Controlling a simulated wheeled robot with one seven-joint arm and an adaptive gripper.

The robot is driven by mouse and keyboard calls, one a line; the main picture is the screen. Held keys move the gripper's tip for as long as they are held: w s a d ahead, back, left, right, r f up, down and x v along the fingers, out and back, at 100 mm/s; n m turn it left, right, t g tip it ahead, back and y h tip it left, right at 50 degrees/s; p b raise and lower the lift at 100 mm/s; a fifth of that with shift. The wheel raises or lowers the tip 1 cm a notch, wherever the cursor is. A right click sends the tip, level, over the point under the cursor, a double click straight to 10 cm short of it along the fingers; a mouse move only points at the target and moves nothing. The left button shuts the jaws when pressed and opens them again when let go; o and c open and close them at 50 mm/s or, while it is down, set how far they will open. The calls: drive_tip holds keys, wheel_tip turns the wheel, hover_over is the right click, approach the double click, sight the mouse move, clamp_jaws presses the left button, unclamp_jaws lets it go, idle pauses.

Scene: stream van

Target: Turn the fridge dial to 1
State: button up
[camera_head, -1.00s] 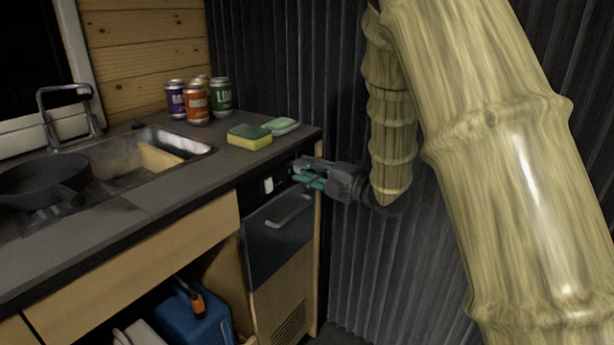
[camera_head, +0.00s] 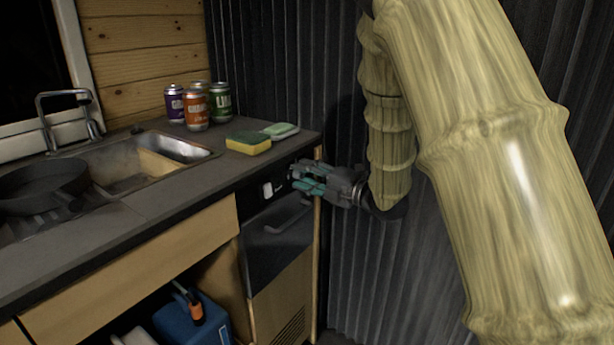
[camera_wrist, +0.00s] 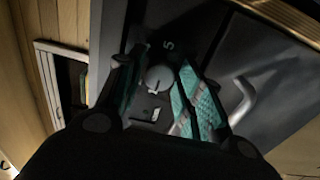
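The fridge (camera_head: 266,252) is the dark-fronted unit with a handle, set under the right end of the counter. In the wrist view its round grey dial (camera_wrist: 158,78) shows a light mark on its face. A pale "5" is printed on the dark panel just above the dial. My gripper (camera_head: 302,180) is at the fridge's upper panel and hides the dial in the head view. In the wrist view, my gripper's teal-padded fingers (camera_wrist: 158,92) are apart, one on each side of the dial. The right pad looks close to the dial; I cannot tell whether it touches.
A white switch (camera_head: 268,190) is on the panel left of my gripper. The fridge handle (camera_head: 290,221) is just below. A sponge (camera_head: 248,143) and several cans (camera_head: 195,108) stand on the counter (camera_head: 215,175) above. A corrugated dark wall (camera_head: 345,270) is close on the right.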

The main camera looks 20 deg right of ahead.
drive_tip(key=v, duration=1.2)
drive_tip(key=shift+d+f, duration=0.1)
drive_tip(key=shift+f, duration=0.05)
wheel_tip(320, 180, down, 25)
drive_tip(key=s+a+m+g+h, duration=0.25)
drive_tip(key=m+h, duration=0.35)
drive_tip(key=m, duration=0.5)
drive_tip(key=s+a+f+m+g+h, duration=0.2)
drive_tip(key=s+f+m+g+h, duration=0.5)
drive_tip(key=s+f, duration=1.3)
drive_tip(key=s+a+f+m+g+y, duration=0.15)
drive_tip(key=s+f+m, duration=0.25)
drive_tip(key=s, duration=0.4)
drive_tip(key=s+a+f+m+g+y, duration=0.1)
drive_tip(key=s+f+m+g, duration=0.3)
drive_tip(key=s, duration=0.4)
wheel_tip(320, 180, up, 26)
drive_tip(key=p, duration=2.6)
drive_tip(key=shift+s+a+f+t, duration=0.15)
drive_tip(key=shift+s+t, duration=0.2)
drive_tip(key=shift+t, duration=0.05)
drive_tip(key=shift+h, duration=0.25)
drive_tip(key=shift+c, duration=0.2)
